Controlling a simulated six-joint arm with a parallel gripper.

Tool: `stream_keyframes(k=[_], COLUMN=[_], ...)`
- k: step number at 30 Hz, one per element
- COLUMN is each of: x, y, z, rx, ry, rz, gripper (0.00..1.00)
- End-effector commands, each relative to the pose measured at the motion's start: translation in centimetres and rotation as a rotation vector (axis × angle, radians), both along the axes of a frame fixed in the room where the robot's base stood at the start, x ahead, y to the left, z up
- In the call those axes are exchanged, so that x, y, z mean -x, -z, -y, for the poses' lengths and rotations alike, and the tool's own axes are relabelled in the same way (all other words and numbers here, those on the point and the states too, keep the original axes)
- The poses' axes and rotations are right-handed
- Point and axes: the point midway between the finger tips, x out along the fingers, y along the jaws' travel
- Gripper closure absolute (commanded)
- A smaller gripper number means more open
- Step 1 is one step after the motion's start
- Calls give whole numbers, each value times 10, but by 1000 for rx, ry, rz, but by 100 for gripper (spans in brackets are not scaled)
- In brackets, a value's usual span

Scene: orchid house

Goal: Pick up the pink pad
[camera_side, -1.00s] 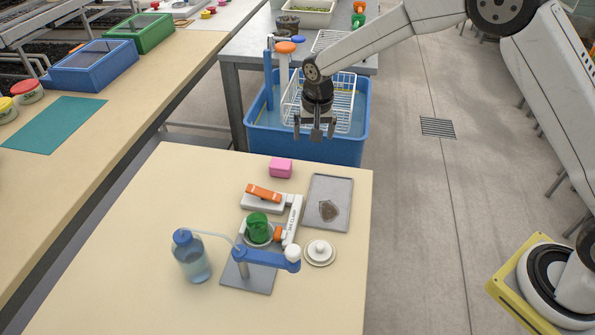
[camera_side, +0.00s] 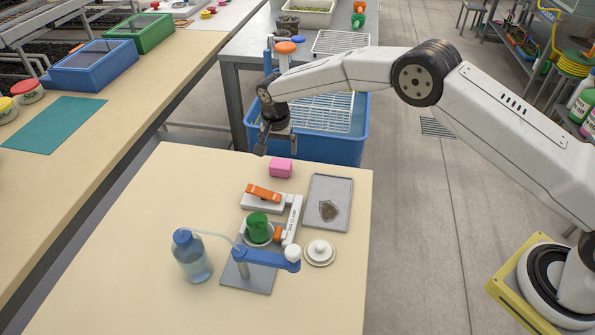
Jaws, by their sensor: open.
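My gripper (camera_side: 272,148) is above and just behind the pad, over the table's far edge, seen partly from the side. Its jaws are open with nothing between them. The fingertips look close to the pad but apart from it.
A wash bottle (camera_side: 192,262) and a white lidded dish (camera_side: 320,252) stand nearer. The left tabletop is clear.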

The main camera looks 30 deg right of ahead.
Motion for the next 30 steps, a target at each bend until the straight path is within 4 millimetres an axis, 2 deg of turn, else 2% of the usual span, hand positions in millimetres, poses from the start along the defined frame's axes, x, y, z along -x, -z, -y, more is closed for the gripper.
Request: stream_keyframes(k=[9, 20, 30], x=[-2, -2, -6], y=[22, 30, 61], z=[2, 3, 6], rx=[0, 0, -1], ry=[-1, -1, -2], rz=[-1, -1, -1], gripper=[0, 0, 0])
